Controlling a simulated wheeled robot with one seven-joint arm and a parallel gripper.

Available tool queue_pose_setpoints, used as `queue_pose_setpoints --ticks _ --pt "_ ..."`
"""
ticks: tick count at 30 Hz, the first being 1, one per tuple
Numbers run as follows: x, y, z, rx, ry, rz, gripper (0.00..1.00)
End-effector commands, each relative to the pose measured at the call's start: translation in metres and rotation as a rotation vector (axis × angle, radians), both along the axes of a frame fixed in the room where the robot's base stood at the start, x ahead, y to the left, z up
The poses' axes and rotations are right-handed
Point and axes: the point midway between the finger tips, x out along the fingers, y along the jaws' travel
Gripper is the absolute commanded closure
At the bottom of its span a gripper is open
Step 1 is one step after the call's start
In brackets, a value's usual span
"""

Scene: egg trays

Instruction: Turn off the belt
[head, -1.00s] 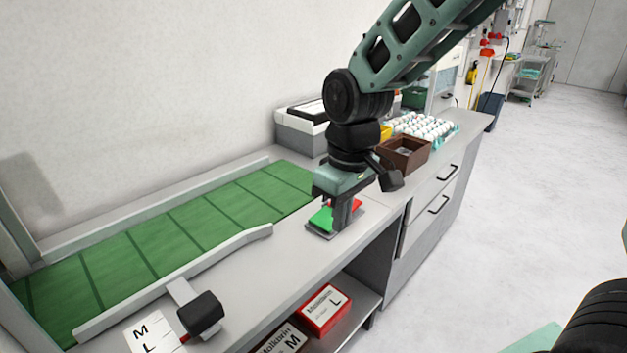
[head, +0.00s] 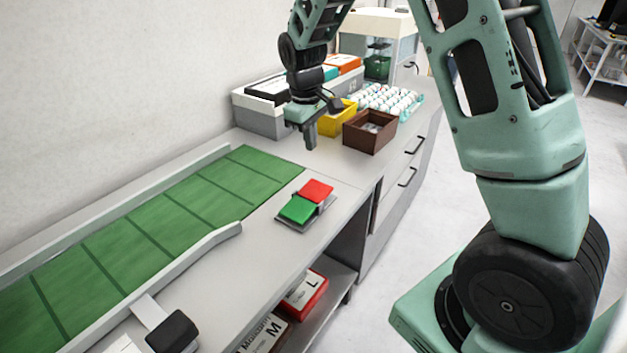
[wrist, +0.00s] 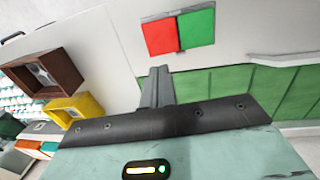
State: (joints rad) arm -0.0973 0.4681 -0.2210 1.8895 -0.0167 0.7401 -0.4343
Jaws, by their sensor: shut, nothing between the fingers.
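The green belt (head: 160,230) runs along the counter between grey side rails. At its far end, on the counter's front side, sits a switch box with a red button (head: 317,190) and a green button (head: 298,209). The wrist view also shows the red button (wrist: 161,37) and the green button (wrist: 197,27). My gripper (head: 311,146) is shut and empty, pointing down above the counter beyond the switch box. It is apart from both buttons. Its closed fingers also show in the wrist view (wrist: 157,88).
A brown box (head: 368,133) and a yellow bin (head: 338,118) stand close to the right of my gripper. A tray of eggs (head: 390,101) is behind them. A grey box (head: 262,115) stands at the wall. The counter around the switch is clear.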

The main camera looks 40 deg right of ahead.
Motion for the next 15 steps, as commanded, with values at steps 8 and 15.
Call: queue_pose_setpoints --ticks 8,15 --pt "0.0 -0.006 -0.047 0.0 0.007 -0.001 1.0" --pt "0.002 -0.011 -0.095 0.0 0.005 -0.002 1.0"
